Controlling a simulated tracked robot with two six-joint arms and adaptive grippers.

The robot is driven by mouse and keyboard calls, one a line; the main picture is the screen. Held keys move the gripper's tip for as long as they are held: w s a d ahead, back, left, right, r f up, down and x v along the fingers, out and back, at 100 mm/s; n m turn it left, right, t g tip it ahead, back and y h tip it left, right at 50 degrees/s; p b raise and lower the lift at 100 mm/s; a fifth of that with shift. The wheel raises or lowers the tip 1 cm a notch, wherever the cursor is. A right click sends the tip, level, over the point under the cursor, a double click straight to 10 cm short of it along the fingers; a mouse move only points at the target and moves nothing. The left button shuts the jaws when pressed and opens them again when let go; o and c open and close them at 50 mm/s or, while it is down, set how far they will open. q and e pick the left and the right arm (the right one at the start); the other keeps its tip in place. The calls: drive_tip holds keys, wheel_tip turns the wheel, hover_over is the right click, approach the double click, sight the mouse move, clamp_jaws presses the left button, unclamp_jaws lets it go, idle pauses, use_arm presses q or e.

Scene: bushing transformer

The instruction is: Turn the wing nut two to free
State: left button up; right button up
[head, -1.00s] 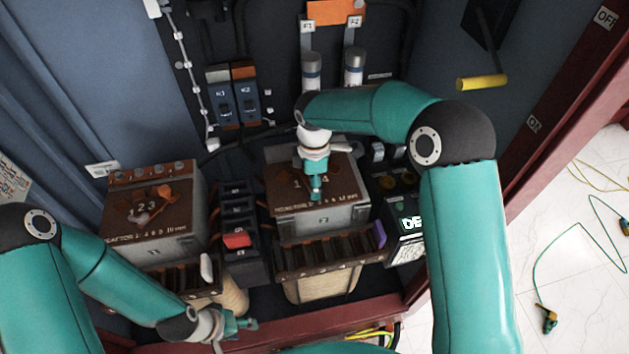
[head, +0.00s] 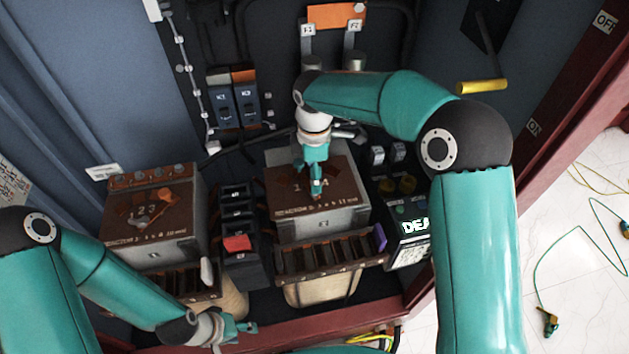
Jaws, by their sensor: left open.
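My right gripper (head: 317,190) points down over the middle of this dial. It hides the wing nut there, and I cannot tell whether it touches it or how far its fingers are apart. My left gripper (head: 248,328) is open and empty at the lower left, in front of the boxes.
A black module stack with a red switch (head: 237,243) stands between the boxes. A lit display (head: 414,226) is right of the right box. Brown terminal strips (head: 330,257) run along the box fronts. A yellow-handled lever (head: 482,87) is on the back right. Cabinet walls close both sides.

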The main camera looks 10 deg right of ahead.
wheel_tip(320, 180, up, 7)
idle(0.3)
idle(0.5)
